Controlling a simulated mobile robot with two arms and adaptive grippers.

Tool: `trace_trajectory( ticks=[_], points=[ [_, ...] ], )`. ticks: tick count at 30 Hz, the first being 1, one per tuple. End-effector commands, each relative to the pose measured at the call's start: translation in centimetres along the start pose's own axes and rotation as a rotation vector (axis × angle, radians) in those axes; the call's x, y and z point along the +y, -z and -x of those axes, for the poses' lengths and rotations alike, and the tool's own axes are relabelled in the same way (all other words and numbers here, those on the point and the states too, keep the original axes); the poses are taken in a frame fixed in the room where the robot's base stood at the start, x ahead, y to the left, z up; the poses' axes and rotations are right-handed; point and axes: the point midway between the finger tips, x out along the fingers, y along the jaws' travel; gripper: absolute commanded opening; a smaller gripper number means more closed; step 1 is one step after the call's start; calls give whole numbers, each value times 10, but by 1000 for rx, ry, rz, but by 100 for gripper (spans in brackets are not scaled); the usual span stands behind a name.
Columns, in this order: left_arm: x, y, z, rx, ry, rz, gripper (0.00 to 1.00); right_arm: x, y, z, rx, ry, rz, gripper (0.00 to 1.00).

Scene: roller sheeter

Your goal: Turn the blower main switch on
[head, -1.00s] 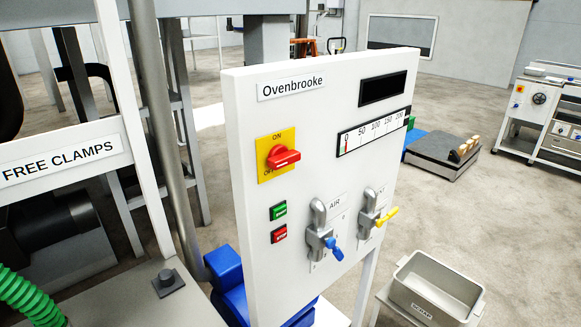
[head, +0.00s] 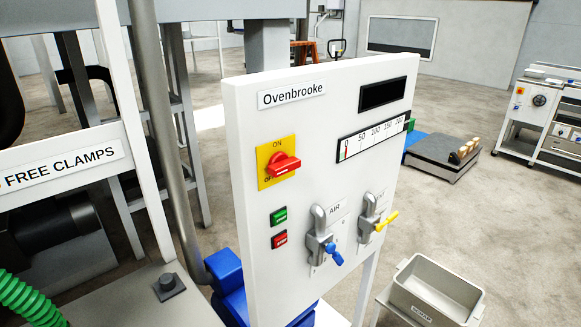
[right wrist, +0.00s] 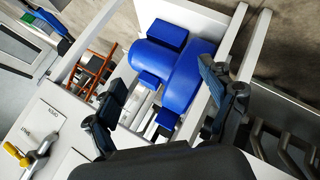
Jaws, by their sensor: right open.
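The white Ovenbrooke control panel (head: 300,130) stands upright in the middle of the head view. On its left side is the red rotary switch (head: 284,165) on a yellow plate (head: 265,178) marked ON at the top and OFF at the lower left. The switch's handle lies roughly crosswise, tilted a little. No gripper shows in the head view. In the right wrist view my right gripper (right wrist: 162,76) is open, with nothing between its dark fingers. The rotary switch is not visible there. My left gripper is in neither view.
Green (head: 279,216) and red (head: 280,239) buttons sit below the switch. Blue (head: 333,254) and yellow (head: 386,220) valve handles stick out from the panel. A blue machine (head: 228,283) is behind it; the wrist view shows blue parts (right wrist: 185,80). A grey bin (head: 435,293) stands at right.

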Motion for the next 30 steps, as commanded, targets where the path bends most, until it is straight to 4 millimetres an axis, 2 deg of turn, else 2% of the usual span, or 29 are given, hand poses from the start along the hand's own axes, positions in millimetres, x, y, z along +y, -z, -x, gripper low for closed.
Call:
trace_trajectory(
  ticks=[1, 4, 6, 8, 9, 11, 12, 15, 18, 21, 25, 30],
  points=[
    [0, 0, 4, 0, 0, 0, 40, 53, 34, 3, 75, -97, 137, 83],
    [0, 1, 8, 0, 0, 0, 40, 144, 102, 23, 192, -304, 442, 83],
    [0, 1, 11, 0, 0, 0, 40, 202, 150, 50, 248, -463, 661, 83],
    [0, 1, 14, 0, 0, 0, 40, 246, 191, 81, 276, -606, 847, 83],
    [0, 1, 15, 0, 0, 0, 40, 272, 216, 104, 285, -705, 971, 83],
    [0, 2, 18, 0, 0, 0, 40, 305, 253, 143, 282, -855, 1153, 83],
    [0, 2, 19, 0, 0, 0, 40, 323, 275, 170, 268, -954, 1269, 83],
    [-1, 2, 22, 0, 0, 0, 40, 354, 320, 235, 206, -1181, 1526, 83],
    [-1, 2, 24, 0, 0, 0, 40, 369, 350, 287, 121, -1358, 1716, 83],
    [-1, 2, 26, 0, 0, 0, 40, 374, 366, 321, 48, -1470, 1834, 83],
    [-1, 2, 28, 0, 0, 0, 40, 378, 376, 339, 2, -1530, 1896, 83],
    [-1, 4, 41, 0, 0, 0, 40, 388, 393, 337, -2, -1535, 1898, 83]
  ],
)
